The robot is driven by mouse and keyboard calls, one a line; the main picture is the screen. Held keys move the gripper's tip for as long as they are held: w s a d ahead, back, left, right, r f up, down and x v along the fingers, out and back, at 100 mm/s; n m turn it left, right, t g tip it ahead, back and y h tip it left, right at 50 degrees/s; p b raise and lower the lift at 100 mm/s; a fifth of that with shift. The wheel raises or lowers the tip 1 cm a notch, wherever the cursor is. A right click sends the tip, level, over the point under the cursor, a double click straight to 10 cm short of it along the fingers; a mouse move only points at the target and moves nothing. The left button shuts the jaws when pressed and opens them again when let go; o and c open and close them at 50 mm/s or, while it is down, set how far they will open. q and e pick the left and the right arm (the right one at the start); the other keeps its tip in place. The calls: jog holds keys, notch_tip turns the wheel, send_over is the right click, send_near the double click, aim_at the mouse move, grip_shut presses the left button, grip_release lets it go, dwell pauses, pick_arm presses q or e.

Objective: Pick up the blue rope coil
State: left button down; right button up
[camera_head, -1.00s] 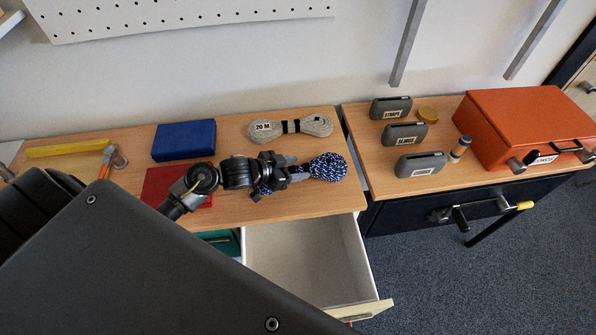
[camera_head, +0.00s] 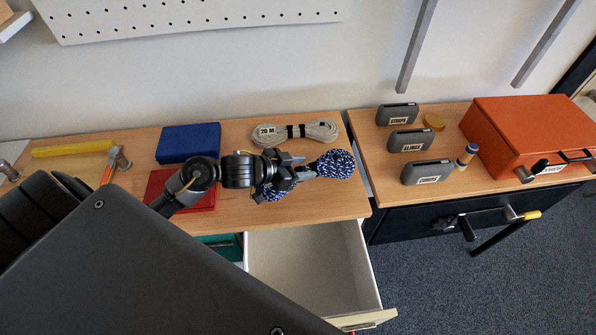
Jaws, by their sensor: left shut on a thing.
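The blue rope coil (camera_head: 336,164) is dark blue with white flecks and lies at the right end of the left wooden bench top. My left gripper (camera_head: 304,172) reaches it from the left and is shut on its middle. One loop shows to the right of the fingers. A smaller part of the coil shows below the gripper, and the middle is hidden by it. I cannot tell whether the coil is clear of the bench. My right gripper is not in view.
A beige rope coil (camera_head: 294,132) labelled 20 M lies just behind. A blue box (camera_head: 188,142) and a red one (camera_head: 168,187) lie left. An open, empty drawer (camera_head: 305,268) juts out below. Grey cases (camera_head: 410,140) and an orange toolbox (camera_head: 529,133) stand right.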

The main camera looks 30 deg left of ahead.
pick_arm(q)
jog(key=s+d+r+p, duration=0.1)
jog(key=s+d+r, duration=0.6)
jog(key=d+r, duration=0.1)
jog(key=shift+s+d, duration=0.3)
jog(key=shift+d, duration=0.5)
